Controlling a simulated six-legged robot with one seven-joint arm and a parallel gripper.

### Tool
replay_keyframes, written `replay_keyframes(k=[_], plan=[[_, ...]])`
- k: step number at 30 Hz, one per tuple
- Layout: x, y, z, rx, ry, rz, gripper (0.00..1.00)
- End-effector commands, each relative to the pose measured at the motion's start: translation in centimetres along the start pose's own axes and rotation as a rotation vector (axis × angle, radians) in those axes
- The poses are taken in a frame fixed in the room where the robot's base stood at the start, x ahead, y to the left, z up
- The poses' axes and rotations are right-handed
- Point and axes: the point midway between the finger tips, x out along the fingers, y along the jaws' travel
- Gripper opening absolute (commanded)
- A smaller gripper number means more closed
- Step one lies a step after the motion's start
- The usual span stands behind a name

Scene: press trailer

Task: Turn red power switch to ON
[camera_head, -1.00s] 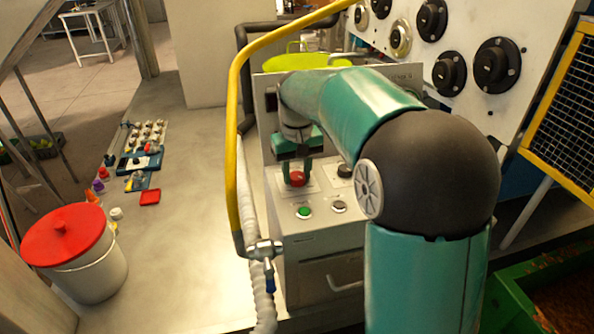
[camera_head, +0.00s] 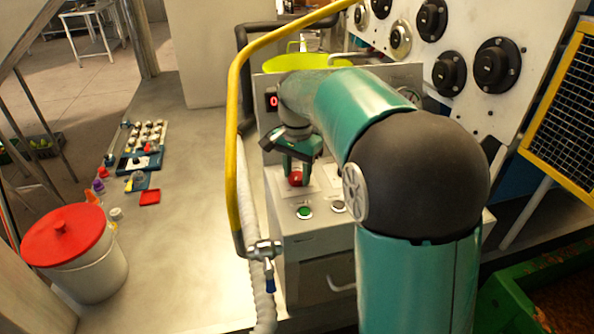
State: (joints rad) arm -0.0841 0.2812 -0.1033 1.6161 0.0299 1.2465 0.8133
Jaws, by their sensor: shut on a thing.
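The red power switch (camera_head: 296,178) is a round red knob on the top of the grey control box, in the head view's middle. My gripper (camera_head: 297,171) reaches down from behind my arm, and its dark fingers are shut on the red switch. The fingers hide part of the knob, so I cannot read its position or any ON label. A small display (camera_head: 272,101) on the upright back panel shows a red 0.
A green button (camera_head: 304,212) and a grey button (camera_head: 338,206) sit in front of the switch. A yellow rail (camera_head: 232,150) rises close at left. A white bucket with a red lid (camera_head: 65,235) stands on the floor. A white panel with black knobs (camera_head: 497,65) is at right.

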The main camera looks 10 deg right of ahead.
Motion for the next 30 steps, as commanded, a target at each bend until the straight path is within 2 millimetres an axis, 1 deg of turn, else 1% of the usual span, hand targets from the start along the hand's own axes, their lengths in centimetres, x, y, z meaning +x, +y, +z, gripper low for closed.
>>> replay_keyframes(k=[6,13,21,30], plan=[[-0.19,-0.05,-0.03,0.170,0.003,-0.003,0.15],[-0.20,-0.04,-0.05,0.293,0.002,-0.004,0.15],[-0.22,-0.03,-0.07,0.352,0.002,-0.004,0.15],[-0.22,-0.03,-0.07,0.357,0.002,-0.004,0.15]])
